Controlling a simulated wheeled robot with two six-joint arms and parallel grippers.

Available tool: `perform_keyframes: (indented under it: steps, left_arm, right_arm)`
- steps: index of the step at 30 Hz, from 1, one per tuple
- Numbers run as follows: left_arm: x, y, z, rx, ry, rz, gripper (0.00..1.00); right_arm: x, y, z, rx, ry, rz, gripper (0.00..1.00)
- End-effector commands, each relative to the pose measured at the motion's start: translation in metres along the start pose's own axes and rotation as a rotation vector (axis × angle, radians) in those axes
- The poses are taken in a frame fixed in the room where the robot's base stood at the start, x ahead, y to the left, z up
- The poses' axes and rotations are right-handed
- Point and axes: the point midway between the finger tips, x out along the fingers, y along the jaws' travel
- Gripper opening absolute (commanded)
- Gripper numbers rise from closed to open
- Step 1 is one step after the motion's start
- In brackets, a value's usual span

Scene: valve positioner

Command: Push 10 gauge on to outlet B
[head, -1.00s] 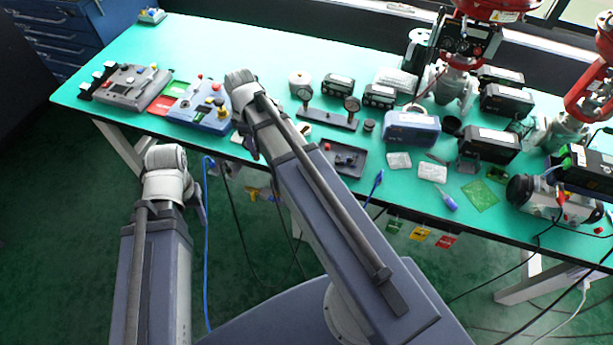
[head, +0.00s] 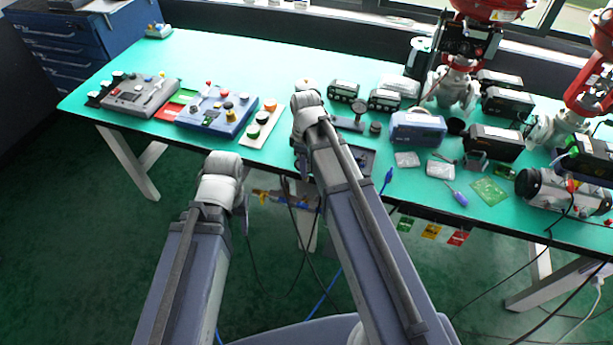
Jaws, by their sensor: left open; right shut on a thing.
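A dial gauge (head: 358,105) stands upright on the right end of a dark bar (head: 345,123) in the middle of the table. The bar's left part is hidden behind my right arm. I cannot read the dial or any outlet letter. My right gripper (head: 300,163) is mostly hidden by its wrist, over the table's front edge left of a dark tray (head: 360,158). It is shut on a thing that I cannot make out. My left gripper (head: 244,208) is open, low in front of the table, and its fingers barely show.
A beige panel with coloured buttons (head: 258,124) and a blue control box (head: 215,108) lie left of my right wrist. A blue-grey device (head: 417,128), a small dark cap (head: 375,129) and red-topped valves (head: 457,75) stand to the right.

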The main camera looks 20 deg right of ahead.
Motion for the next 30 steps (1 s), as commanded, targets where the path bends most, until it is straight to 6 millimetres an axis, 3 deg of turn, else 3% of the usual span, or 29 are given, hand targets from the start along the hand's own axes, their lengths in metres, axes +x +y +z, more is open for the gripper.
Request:
perform_keyframes:
  steps: [1, 11, 30]
  left_arm:
    - [0.012, 0.001, -0.001, 0.0, 0.0, 0.0, 0.54]
    - [0.014, 0.001, -0.001, 0.0, 0.0, 0.0, 0.54]
    - [0.061, 0.006, -0.004, 0.0, 0.0, 0.0, 0.54]
  right_arm:
    - [0.012, 0.001, -0.001, 0.0, 0.0, -0.002, 0.0]
    - [0.014, 0.0, -0.001, 0.0, 0.0, -0.004, 0.0]
    - [0.062, 0.001, -0.001, 0.0, -0.001, -0.004, 0.0]
